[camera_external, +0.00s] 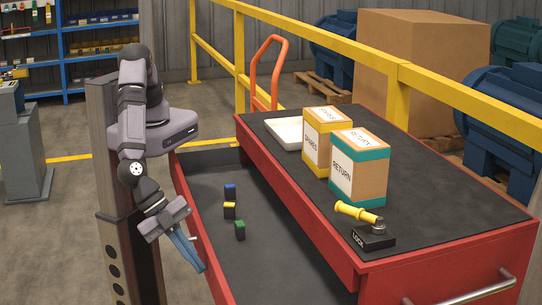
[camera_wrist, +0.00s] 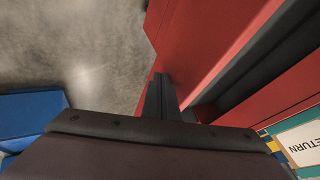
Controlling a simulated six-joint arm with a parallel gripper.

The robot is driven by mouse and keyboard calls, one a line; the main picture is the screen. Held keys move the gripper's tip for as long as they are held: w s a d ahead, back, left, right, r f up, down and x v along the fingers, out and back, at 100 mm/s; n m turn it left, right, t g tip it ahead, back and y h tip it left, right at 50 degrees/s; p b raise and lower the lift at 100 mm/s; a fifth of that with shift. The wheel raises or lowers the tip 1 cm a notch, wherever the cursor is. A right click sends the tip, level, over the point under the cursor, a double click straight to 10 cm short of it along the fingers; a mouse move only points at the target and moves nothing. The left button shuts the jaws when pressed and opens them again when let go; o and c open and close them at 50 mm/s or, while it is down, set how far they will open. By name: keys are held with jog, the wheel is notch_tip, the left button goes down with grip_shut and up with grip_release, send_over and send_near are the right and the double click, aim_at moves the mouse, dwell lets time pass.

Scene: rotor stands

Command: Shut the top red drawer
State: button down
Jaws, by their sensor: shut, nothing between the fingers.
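The top red drawer (camera_external: 181,190) stands open, pulled out to the left from the red cart. Its dark floor shows, with a blue block (camera_external: 230,190), a yellow-topped block (camera_external: 229,208) and a green block (camera_external: 240,230) on it. A small pale handle (camera_external: 193,239) sits on its outer left panel. My gripper (camera_external: 202,268) is shut and empty, pointing down at the outer side of that panel. Its fingers (camera_wrist: 160,80) show beside a red panel in the wrist view. I cannot tell whether they touch it.
On the cart's dark top (camera_external: 420,180) stand a yellow SPARES box (camera_external: 317,150), a teal RETURN box (camera_external: 370,182), a white tray (camera_external: 286,132) and a LOCK block (camera_external: 373,238) with a yellow handle (camera_external: 358,212). A yellow railing (camera_external: 330,50) runs behind.

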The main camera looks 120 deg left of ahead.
aim_at(204, 248)
jog(key=w+a+b, duration=0.2)
jog(key=shift+w+a+f+b, duration=0.2)
jog(key=shift+b, duration=0.2)
jog(key=shift+w+a+r, duration=0.15)
jog(key=shift+w+a, duration=0.2)
jog(key=shift+s, duration=0.1)
jog(key=shift+r, duration=0.1)
